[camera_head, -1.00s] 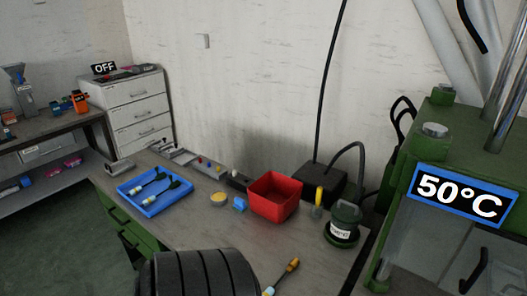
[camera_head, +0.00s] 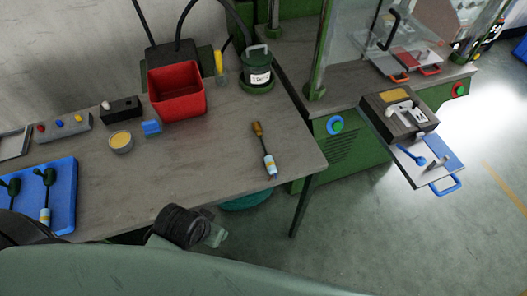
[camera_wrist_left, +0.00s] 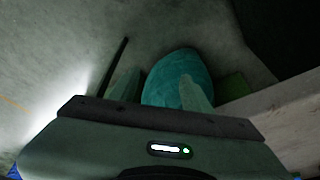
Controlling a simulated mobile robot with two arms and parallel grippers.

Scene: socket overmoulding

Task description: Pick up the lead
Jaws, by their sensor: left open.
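The likely lead (camera_head: 265,150) lies on the bench near its right front corner, with an orange-brown end, a dark thin middle and a white-and-blue end pointing to the front edge. Two similar pieces with dark green heads lie in the blue tray (camera_head: 65,218) at the left. My left gripper (camera_head: 214,236) is beyond the bench's front edge, left of and nearer than the lead, apart from it. In the left wrist view its fingers (camera_wrist_left: 160,90) are open and empty, and the lead does not show. My right gripper is not in view.
A teal bin (camera_wrist_left: 172,78) stands below the bench; its rim also shows in the head view (camera_head: 248,198). A red box (camera_head: 177,92), green pot (camera_head: 257,70) and yellow-topped tin (camera_head: 120,141) stand on the bench (camera_head: 205,160). The machine (camera_head: 345,150) is at right. Bench around the lead is clear.

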